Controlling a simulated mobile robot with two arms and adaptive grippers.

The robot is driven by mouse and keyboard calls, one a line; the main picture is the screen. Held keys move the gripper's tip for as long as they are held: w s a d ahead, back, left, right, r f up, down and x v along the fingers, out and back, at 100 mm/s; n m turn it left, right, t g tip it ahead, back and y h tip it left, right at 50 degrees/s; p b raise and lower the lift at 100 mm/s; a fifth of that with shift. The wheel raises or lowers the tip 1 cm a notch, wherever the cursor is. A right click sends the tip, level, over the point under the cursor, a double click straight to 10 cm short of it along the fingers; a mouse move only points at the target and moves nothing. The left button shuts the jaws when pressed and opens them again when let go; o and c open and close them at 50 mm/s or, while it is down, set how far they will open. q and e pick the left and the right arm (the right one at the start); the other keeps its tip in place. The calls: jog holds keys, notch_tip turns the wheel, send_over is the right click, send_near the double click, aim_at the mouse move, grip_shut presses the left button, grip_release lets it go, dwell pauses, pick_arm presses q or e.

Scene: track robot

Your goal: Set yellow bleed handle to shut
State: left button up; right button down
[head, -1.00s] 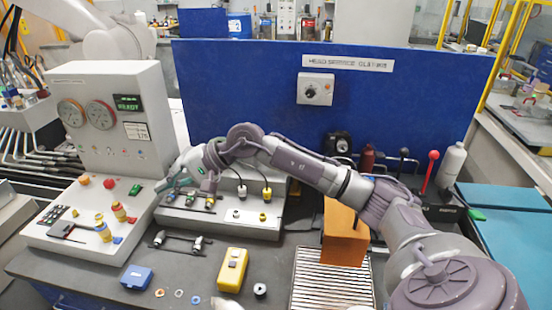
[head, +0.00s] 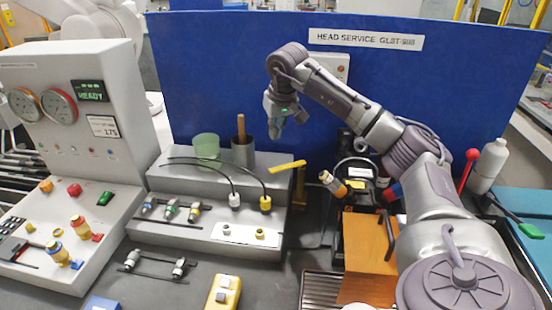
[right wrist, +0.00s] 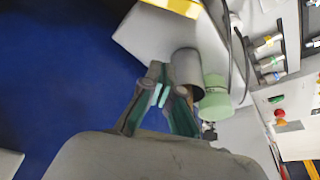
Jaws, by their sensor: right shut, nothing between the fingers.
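A yellow handle (head: 287,167) lies nearly level at the right end of the grey stepped block (head: 190,237), beside a yellow upright. A yellow bar, apparently this handle, shows at the top edge of the right wrist view (right wrist: 178,7). My right gripper (head: 275,134) is shut and empty, raised in front of the blue panel, above the handle and apart from it. Its closed fingers show in the right wrist view (right wrist: 158,80), with the cup and green beaker behind them. I cannot read any open or shut mark at the handle. My left gripper is out of view.
A green beaker (head: 206,147) and a metal cup (head: 243,153) with a wooden stick stand on the block. Two looping cables end in white and yellow plugs. An orange block (head: 366,255) and a bottle (head: 488,167) stand right. A gauge console (head: 100,140) stands left.

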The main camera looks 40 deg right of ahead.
aim_at(288, 167)
jog(key=x, duration=0.2)
jog(key=p+x, duration=0.1)
jog(key=x, duration=0.2)
jog(key=p+x, duration=0.1)
jog(key=x, duration=0.2)
jog(key=shift+s+a+f, duration=0.1)
jog(key=shift+s+a, duration=0.05)
jog(key=shift+a, duration=0.1)
jog(key=shift+s+f+p, duration=0.15)
jog(key=shift+s+p, duration=0.15)
jog(key=shift+p, duration=0.2)
jog(key=s, duration=0.1)
jog(key=s+a, duration=0.1)
jog(key=s+p, duration=0.1)
jog(key=shift+s+a, duration=0.2)
jog(key=shift+a, duration=0.05)
jog(key=shift+w, duration=0.2)
jog(key=shift+s, duration=0.15)
